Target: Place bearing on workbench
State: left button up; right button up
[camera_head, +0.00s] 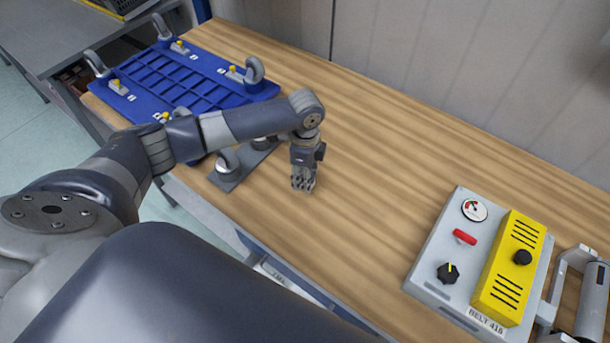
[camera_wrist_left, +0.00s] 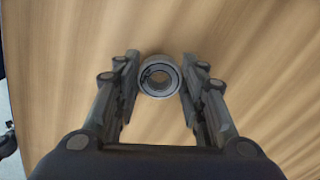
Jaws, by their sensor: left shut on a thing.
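The bearing (camera_wrist_left: 174,89) is a small metal ring, seen in the left wrist view between the fingertips of my left gripper (camera_wrist_left: 159,90). The gripper is shut on it. In the head view my left gripper (camera_head: 304,184) points down over the wooden workbench (camera_head: 400,150), close to its surface. The bearing cannot be made out in the head view. Whether it touches the wood is not clear.
A blue tray (camera_head: 200,90) with grey hooks lies at the left of the bench. A grey plate (camera_head: 230,178) with round metal parts sits beside my left arm. A control box (camera_head: 440,250) with a yellow panel stands at the right. The bench middle is clear.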

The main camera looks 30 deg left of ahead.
pick_arm(q)
jog(key=shift+f, duration=0.7)
pick_arm(e)
jog(key=shift+r, duration=0.35)
pick_arm(q)
jog(key=shift+f, duration=0.1)
jog(key=shift+f, duration=0.15)
jog(key=o, duration=1.1)
notch_tip(320, 180, up, 12)
jog(key=b, duration=0.2)
jog(key=shift+r+b, duration=0.25)
jog(key=shift+b, duration=0.15)
pick_arm(e)
notch_tip(320, 180, down, 3)
pick_arm(q)
jog(key=shift+f, duration=0.1)
pick_arm(e)
jog(key=shift+s, duration=0.1)
